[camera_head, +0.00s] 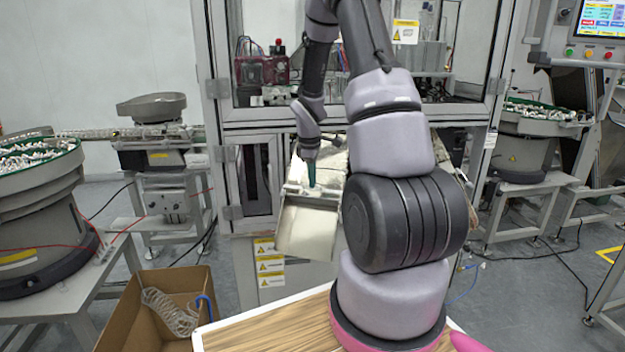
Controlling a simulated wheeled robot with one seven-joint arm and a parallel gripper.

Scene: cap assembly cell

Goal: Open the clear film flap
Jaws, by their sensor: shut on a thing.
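My gripper (311,178), with teal fingers, points down at the machine's front opening, left of the thick part of my arm. It is shut on the clear film flap, though the film is hard to make out at this size. Directly below the fingers a pale, metal-edged chute (307,232) slopes out toward me. The fingertips are at its upper end. My own arm hides the right side of the opening, and the exact grip on the film is too small to see.
The machine frame (222,150) with glass doors surrounds the opening. A cardboard box (120,312) with a coiled hose stands at lower left. Feeder bowls (35,205) stand left, with another (540,122) at right. A wooden top (270,335) lies at my base.

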